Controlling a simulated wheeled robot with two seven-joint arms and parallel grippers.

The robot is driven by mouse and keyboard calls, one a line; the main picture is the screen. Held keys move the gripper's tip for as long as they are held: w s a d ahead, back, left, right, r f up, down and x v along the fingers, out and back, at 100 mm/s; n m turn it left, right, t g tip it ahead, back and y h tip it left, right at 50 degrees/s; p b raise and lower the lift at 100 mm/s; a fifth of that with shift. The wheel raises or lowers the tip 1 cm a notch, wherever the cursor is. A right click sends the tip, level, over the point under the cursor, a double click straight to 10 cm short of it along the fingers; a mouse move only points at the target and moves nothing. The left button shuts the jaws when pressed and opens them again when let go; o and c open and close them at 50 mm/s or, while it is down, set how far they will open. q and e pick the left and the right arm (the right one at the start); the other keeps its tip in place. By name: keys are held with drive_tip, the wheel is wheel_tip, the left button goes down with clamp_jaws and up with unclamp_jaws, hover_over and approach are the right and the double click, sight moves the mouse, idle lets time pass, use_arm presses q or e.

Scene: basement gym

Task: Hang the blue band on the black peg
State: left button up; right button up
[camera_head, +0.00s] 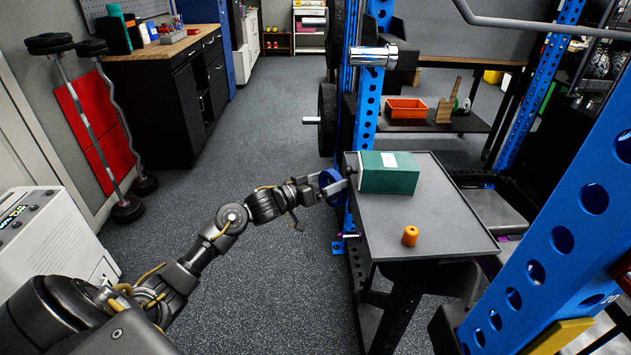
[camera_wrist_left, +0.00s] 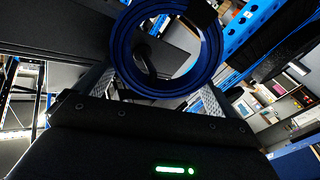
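The blue band (camera_head: 331,181) is a rolled ring at the end of my left arm, just left of the tray cart. In the left wrist view the band (camera_wrist_left: 122,50) is a round loop with an open middle, and a dark patch covers its upper right. My left gripper (camera_head: 336,187) holds the band between its fingers, which stand apart at its two sides. A dark curved shape (camera_wrist_left: 146,62) shows through the loop; I cannot tell whether it is the black peg. I cannot clearly pick out the peg in the head view. My right gripper is out of view.
A blue rack upright (camera_head: 364,120) stands just behind the band. Another blue upright (camera_head: 562,240) is at right. Open floor (camera_head: 255,130) lies left of the rack.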

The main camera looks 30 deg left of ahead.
use_arm(q)
drive_tip(key=shift+s+d+f, duration=0.1)
drive_tip(key=shift+d+f, duration=0.2)
drive_tip(key=shift+d, duration=0.1)
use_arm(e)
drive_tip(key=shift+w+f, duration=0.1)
use_arm(q)
drive_tip(key=v, duration=1.1)
drive_tip(key=shift+a+r, duration=0.3)
drive_tip(key=shift+a, duration=0.05)
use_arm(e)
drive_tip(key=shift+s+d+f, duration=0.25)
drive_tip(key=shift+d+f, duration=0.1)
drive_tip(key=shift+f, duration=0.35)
